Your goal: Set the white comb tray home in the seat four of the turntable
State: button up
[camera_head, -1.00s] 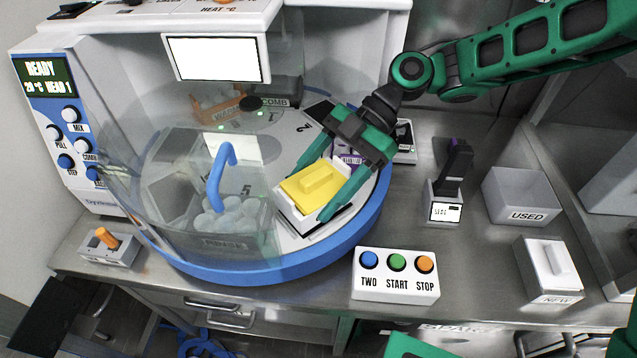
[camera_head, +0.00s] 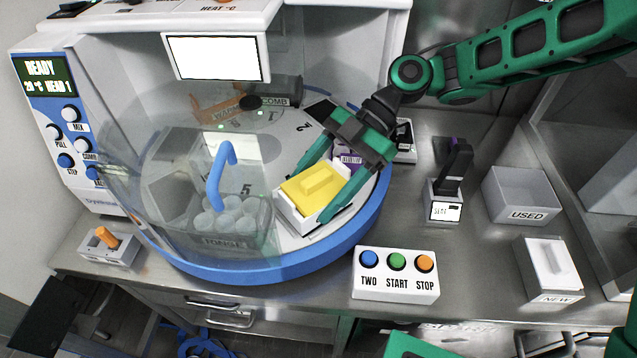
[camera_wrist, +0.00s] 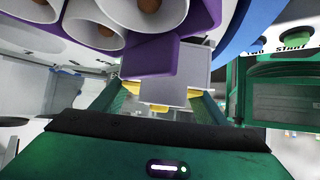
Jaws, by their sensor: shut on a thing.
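The white comb tray (camera_head: 296,218), with a yellow block (camera_head: 312,186) in it, is at the front right of the turntable (camera_head: 352,226). My gripper (camera_head: 322,190) is shut on the tray, one green finger on each side. In the wrist view, a pale block with yellow edges (camera_wrist: 165,96) shows between the fingers. The tray is at or just above the turntable surface; I cannot tell whether its underside touches. It covers the spot under it, and no number four shows. The numbers 5 and 2 show to its left and behind it.
A purple rack (camera_wrist: 120,50) with white tubes stands close beyond the tray. A clear cover (camera_head: 150,165) stands over the turntable's left side. A button box (camera_head: 396,275) is in front. A used bin (camera_head: 522,195) and a new box (camera_head: 546,268) stand at right.

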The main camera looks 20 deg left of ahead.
jog(key=shift+f, duration=0.6)
